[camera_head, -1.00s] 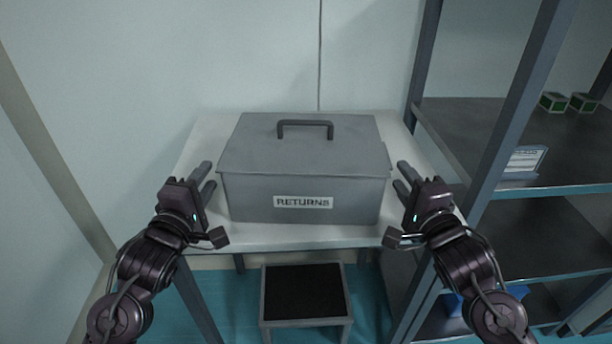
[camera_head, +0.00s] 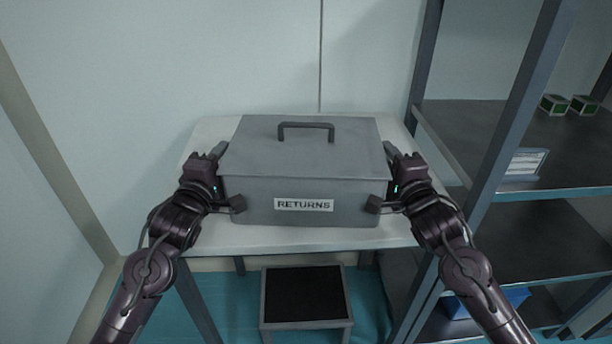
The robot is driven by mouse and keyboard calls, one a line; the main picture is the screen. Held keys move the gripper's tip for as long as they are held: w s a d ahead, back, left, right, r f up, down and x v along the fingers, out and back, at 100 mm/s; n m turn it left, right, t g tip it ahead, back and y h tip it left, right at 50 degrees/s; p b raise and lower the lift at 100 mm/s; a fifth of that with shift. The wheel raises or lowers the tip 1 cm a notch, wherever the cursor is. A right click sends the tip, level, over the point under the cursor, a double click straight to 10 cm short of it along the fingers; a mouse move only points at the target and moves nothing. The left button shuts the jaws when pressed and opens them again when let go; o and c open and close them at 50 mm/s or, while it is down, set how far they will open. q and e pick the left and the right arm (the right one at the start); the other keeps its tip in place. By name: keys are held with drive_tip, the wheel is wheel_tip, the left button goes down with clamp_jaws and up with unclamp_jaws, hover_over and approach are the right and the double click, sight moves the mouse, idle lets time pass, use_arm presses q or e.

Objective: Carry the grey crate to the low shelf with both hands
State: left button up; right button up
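The grey crate (camera_head: 300,187) sits on a white table (camera_head: 270,238), with a lid, a dark top handle (camera_head: 306,127) and a "RETURNS" label on its front. My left gripper (camera_head: 226,172) is at the crate's left side, and my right gripper (camera_head: 384,172) is at its right side. Both are close against the side walls and seem to touch them. The fingers are partly hidden by the gripper bodies and the crate, so their opening is unclear. The shelf unit (camera_head: 545,190) stands at the right, with several levels.
A low step stool (camera_head: 305,297) with a black top stands on the teal floor in front of the table. Small green boxes (camera_head: 568,105) and a white-and-blue card (camera_head: 525,163) are on the shelf. A blue bin (camera_head: 490,300) sits low on it. Walls close the back and left.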

use_arm(q)
clamp_jaws()
use_arm(e)
clamp_jaws()
use_arm(q)
drive_tip(key=shift+r, duration=0.1)
use_arm(e)
drive_tip(key=shift+r, duration=0.15)
